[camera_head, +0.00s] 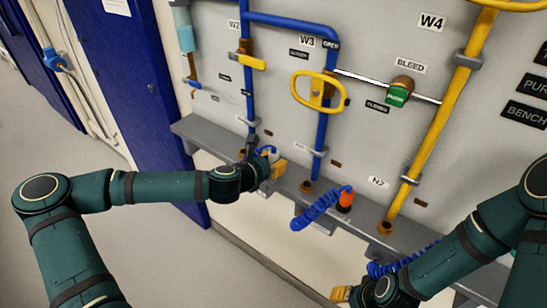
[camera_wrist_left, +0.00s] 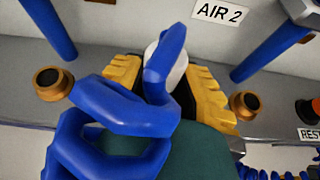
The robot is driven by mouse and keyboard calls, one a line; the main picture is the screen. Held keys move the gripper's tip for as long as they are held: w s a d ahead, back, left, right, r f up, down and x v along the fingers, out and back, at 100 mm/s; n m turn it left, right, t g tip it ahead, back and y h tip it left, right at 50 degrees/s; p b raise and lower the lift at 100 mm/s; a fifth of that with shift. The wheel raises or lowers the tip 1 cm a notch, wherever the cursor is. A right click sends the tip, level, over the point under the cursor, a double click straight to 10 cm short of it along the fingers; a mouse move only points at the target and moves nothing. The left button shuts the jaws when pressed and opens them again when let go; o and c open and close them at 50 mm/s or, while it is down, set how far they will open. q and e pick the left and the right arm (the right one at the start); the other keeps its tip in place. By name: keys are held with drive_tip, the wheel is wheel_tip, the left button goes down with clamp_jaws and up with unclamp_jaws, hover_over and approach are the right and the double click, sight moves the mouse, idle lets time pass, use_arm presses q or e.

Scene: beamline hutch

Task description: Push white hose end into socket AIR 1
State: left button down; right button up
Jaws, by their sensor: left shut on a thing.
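My left gripper (camera_head: 272,166) is at the grey ledge below the wall panel. In the left wrist view its yellow fingers (camera_wrist_left: 168,85) are closed around a white hose end (camera_wrist_left: 168,66), with a blue coiled hose (camera_wrist_left: 125,108) looped in front. The hose end's tip is hidden, so I cannot tell whether it touches a socket. The label AIR 2 (camera_wrist_left: 220,12) is on the wall to the upper right; no AIR 1 label is readable. Brass rings with dark openings sit left (camera_wrist_left: 52,83) and right (camera_wrist_left: 244,105) of the gripper. My right gripper (camera_head: 340,294) is low, its fingers unclear.
The grey ledge (camera_head: 196,133) runs along the panel. Blue pipes (camera_head: 248,90), a yellow pipe (camera_head: 447,112) and a yellow handwheel (camera_head: 318,92) stand out from the wall. Another blue coiled hose (camera_head: 318,210) hangs by an orange fitting (camera_head: 346,201). Open floor lies at lower left.

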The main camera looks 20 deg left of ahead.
sight(272, 148)
use_arm(q)
drive_tip(key=shift+r+p, duration=0.7)
drive_tip(key=shift+r, duration=0.1)
idle(0.4)
drive_tip(key=shift+r+p, duration=2.8)
drive_tip(key=shift+r, duration=0.15)
drive_tip(key=shift+a, duration=0.1)
